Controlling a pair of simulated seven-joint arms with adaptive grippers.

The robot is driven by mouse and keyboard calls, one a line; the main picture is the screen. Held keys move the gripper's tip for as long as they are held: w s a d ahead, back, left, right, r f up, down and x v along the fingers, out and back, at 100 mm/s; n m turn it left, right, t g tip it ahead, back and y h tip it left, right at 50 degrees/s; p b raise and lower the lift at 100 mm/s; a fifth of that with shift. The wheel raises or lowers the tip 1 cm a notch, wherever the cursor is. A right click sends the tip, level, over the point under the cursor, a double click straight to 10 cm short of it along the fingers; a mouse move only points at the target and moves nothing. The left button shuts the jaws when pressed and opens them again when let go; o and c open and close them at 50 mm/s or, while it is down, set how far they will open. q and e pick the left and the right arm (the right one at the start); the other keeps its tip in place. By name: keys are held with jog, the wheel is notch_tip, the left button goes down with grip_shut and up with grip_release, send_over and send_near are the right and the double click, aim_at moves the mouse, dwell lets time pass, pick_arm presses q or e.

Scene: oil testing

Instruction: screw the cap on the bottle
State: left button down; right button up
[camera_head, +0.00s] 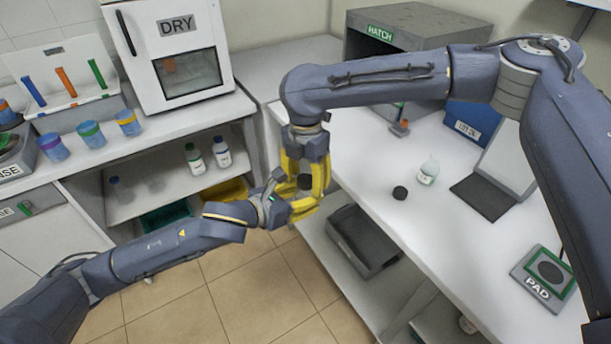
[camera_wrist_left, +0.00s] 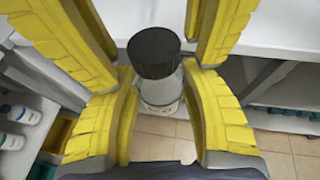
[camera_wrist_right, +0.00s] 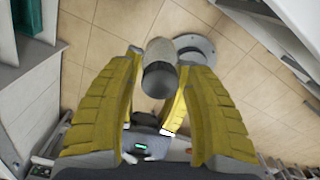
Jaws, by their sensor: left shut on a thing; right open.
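The bottle (camera_wrist_left: 162,92), a clear one, is upright between the yellow fingers of my left gripper (camera_head: 297,207), which is shut on it in the air in front of the bench. A black cap (camera_wrist_left: 153,52) sits on its top; whether it is threaded tight I cannot tell. The cap also shows in the head view (camera_head: 304,182) and the right wrist view (camera_wrist_right: 160,80). My right gripper (camera_head: 306,176) comes down from above and is open, its fingers on either side of the cap, apparently apart from it. Fingers hide much of the bottle.
A second bottle (camera_head: 428,172) and a loose black cap (camera_head: 400,193) are on the white bench at right, near a dark plate (camera_head: 483,197) and a pad (camera_head: 543,278). A grey bin (camera_head: 363,243) is on the lower shelf. Two capped bottles stand on the left shelf.

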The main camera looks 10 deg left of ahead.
grip_shut()
dwell(0.4)
jog(key=m, duration=0.8)
jog(key=shift+m, duration=0.3)
jog(key=shift+c, duration=0.5)
grip_release()
notch_tip(320, 180, up, 12)
